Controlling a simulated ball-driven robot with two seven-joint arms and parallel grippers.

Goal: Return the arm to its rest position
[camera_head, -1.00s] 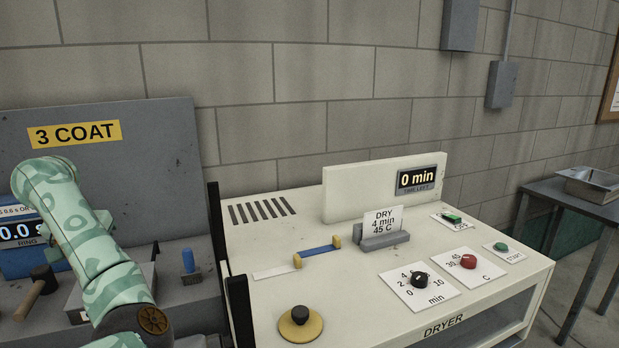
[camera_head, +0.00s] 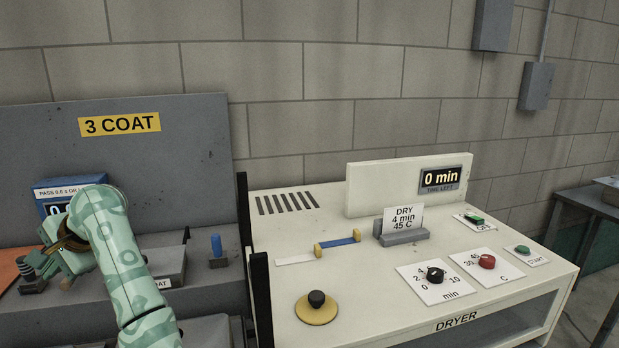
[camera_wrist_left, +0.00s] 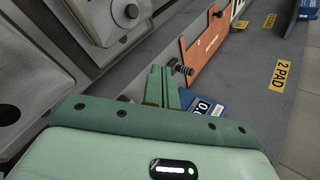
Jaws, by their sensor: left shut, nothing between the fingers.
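My left arm (camera_head: 118,248) has a green patterned cover and rises at the lower left of the head view, in front of the coat station. It bends at the elbow, and my left gripper (camera_head: 66,280) points down and to the left. In the left wrist view the two green fingers of my left gripper (camera_wrist_left: 162,86) lie together, shut and empty. They show over the grey bench, near an orange panel (camera_wrist_left: 203,45) and a blue box. My right gripper is in neither view.
The white dryer (camera_head: 380,285) stands right of the arm, with knobs and a card holder (camera_head: 402,235) on top. Dark posts (camera_head: 259,300) edge its left side. The grey "3 COAT" panel (camera_head: 180,150) stands behind the arm. A blue display box (camera_head: 70,188) is close behind the gripper.

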